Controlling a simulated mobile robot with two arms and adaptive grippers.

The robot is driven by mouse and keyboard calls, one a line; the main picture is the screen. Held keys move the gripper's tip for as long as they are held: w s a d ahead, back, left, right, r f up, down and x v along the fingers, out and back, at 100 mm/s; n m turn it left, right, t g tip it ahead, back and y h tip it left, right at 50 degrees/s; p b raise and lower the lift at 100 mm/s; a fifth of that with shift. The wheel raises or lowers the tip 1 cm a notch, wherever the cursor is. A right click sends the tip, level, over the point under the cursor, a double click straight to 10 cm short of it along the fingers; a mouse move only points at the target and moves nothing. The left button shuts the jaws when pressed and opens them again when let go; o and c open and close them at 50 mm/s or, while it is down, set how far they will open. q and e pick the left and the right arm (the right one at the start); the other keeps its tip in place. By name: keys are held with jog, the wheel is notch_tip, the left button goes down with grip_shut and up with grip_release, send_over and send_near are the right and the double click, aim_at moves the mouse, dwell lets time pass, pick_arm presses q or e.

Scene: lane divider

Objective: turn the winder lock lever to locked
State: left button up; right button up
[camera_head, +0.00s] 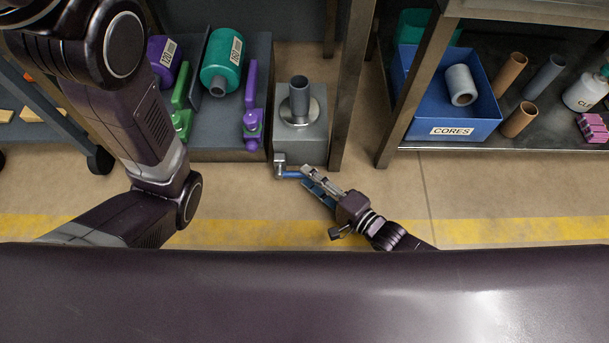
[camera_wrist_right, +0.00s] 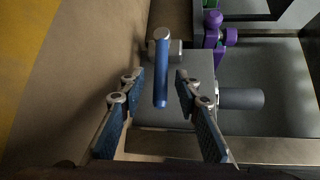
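The winder (camera_head: 310,142) is a grey box with an upright grey spindle (camera_head: 299,95) on a round flange; the spindle also shows in the right wrist view (camera_wrist_right: 242,98). Its lock lever (camera_head: 292,175) is a blue bar on a silver pivot (camera_head: 280,161) at the box's front left, pointing right in the head view. My right gripper (camera_head: 306,178) is open at the lever's free end. In the right wrist view the lever (camera_wrist_right: 161,75) appears between the two spread fingers, with a gap on each side. Lock markings are not visible. My left gripper is out of view; only left arm links show.
Left of the winder, a dark rack holds a teal spool (camera_head: 221,62), a purple spool (camera_head: 163,58) and green (camera_head: 181,95) and purple (camera_head: 251,105) parts. Metal posts (camera_head: 352,90) stand close right. A blue CORES bin (camera_head: 465,130) is farther right. Floor in front is clear.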

jog(key=shift+b+x, duration=0.4)
jog(key=shift+x, duration=0.8)
grip_shut()
